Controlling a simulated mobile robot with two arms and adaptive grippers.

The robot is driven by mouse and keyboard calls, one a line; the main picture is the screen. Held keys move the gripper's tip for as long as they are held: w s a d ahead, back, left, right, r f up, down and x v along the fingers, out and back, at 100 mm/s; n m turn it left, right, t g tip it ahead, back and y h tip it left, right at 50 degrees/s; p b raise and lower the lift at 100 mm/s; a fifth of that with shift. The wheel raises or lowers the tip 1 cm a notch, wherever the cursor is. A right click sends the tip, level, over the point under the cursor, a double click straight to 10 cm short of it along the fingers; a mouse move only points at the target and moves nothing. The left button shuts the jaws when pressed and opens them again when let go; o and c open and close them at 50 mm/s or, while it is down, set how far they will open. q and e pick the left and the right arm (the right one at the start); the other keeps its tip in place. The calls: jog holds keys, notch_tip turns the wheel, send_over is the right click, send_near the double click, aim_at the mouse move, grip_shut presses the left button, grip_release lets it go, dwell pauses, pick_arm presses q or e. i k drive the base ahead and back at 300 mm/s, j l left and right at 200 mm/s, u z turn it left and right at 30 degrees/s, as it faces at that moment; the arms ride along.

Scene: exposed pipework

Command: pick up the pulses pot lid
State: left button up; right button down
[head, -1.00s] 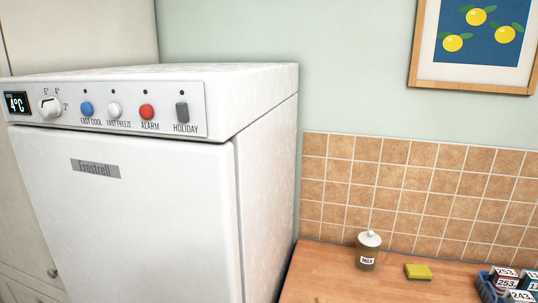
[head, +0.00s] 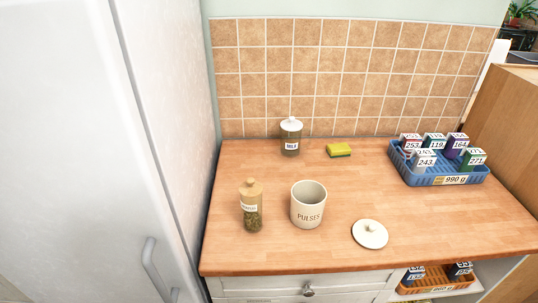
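The pulses pot lid (head: 370,234), a round cream lid with a small knob on top, lies on the wooden worktop (head: 340,256) near its front edge. The open pulses pot (head: 308,205), cream and labelled PULSES, stands upright to its left, apart from the lid. Neither of my grippers shows in the head view.
A wooden-lidded jar (head: 251,206) stands left of the pot. A white-lidded jar (head: 291,138) and a yellow-green sponge (head: 339,150) are at the back. A blue basket (head: 437,180) of boxes is at the right. The white fridge (head: 110,150) borders the worktop on the left.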

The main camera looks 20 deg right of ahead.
aim_at(371, 234)
jog(key=z, duration=1.4)
